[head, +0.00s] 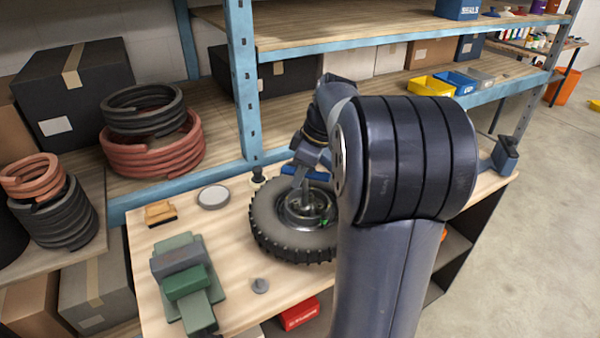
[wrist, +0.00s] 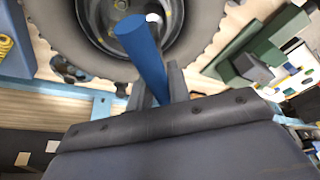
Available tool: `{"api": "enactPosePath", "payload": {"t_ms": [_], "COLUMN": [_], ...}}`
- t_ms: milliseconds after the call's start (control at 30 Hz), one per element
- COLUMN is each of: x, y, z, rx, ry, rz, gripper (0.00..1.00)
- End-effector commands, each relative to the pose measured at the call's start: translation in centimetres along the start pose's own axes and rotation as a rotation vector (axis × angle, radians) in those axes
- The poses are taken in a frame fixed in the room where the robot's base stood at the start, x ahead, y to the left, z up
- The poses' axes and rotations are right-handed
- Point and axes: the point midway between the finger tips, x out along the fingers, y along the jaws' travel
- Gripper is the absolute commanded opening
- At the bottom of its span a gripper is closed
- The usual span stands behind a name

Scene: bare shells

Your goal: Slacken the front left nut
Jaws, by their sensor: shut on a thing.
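A wheel with a black knobbly tyre (head: 265,232) lies flat on the wooden bench, its dark hub facing up. The wheel also shows at the top of the wrist view (wrist: 60,22), with small yellowish nuts or marks on the hub. My gripper (wrist: 160,88) is shut on a blue bar-like tool handle (wrist: 142,45) above the wheel. The handle also shows in the head view (head: 308,174), with a grey shaft below it reaching toward the hub. I cannot tell whether the tool sits on a nut. My arm hides the wheel's right side, and the front left nut is not clearly distinguishable.
On the bench (head: 150,308) are a green vise (head: 188,285), a tan block (head: 160,212), a round grey lid (head: 213,197) and a small grey knob (head: 260,286). A blue shelf post (head: 243,80) stands close behind. Coiled springs (head: 150,145) sit on the shelf at left.

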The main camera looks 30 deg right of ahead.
Motion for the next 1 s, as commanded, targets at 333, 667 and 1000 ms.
{"api": "enactPosePath", "payload": {"t_ms": [333,667,1000], "x": [-0.09,0.01,-0.09], "y": [0.13,0.12,0.18], "z": [0.07,0.15,0.08], "rx": [-0.089,-0.238,-0.249], "ry": [-0.006,-0.011,-0.013], "rz": [-0.029,-0.077,-0.081], "gripper": [0.0,0.0,0.0]}}
